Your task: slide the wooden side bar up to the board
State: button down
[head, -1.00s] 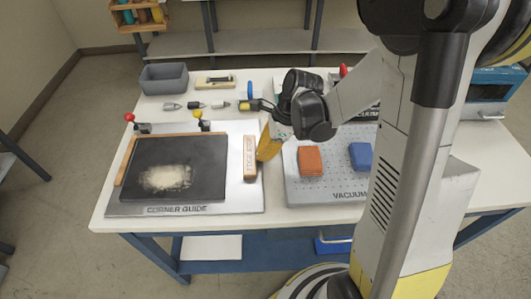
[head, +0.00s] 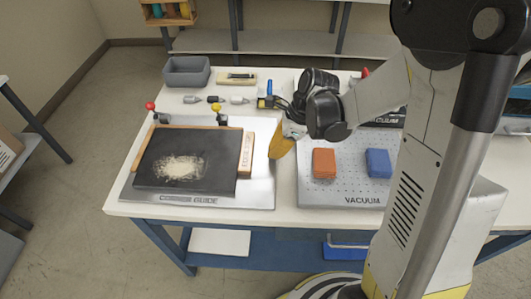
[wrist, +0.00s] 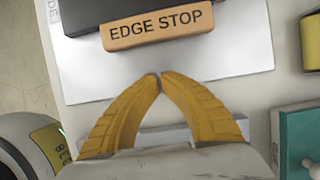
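The wooden side bar (head: 246,153), marked EDGE STOP, lies along the right edge of the dark board (head: 190,150) with no clear gap between them. In the wrist view the bar (wrist: 158,26) also sits against the dark board (wrist: 105,15). The board has a pale dusty patch and lies on the metal corner guide plate (head: 200,200). My gripper (head: 271,156) has yellow fingers and is just right of the bar. In the wrist view its fingertips (wrist: 159,75) meet, with nothing between them and a strip of bare plate between tips and bar.
A vacuum plate (head: 340,188) with an orange block (head: 324,163) and a blue block (head: 378,163) is to the right. Clamps with red (head: 151,106) and yellow (head: 216,108) knobs stand behind the board. A grey bin (head: 186,72) is at the back left.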

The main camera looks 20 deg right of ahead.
aim_at(253, 156)
jog(key=p+v, duration=0.4)
jog(key=v, duration=0.6)
jog(key=b+x, duration=0.1)
jog(key=x, duration=0.2)
jog(key=b+x, duration=0.2)
jog(key=x, duration=0.1)
jog(key=b+x, duration=0.1)
jog(key=x, duration=0.3)
jog(key=shift+s+d+f+b, duration=0.1)
jog(key=shift+d+f+b, duration=0.05)
jog(key=shift+d+b, duration=0.15)
jog(key=a, duration=0.1)
jog(key=a+b, duration=0.1)
jog(key=a, duration=0.1)
jog(key=shift+w+a, duration=0.15)
jog(key=shift+w, duration=0.25)
jog(key=shift+w+a, duration=0.2)
jog(key=shift+a, duration=0.15)
jog(key=shift+w+a, duration=0.25)
jog(key=shift+a, duration=0.55)
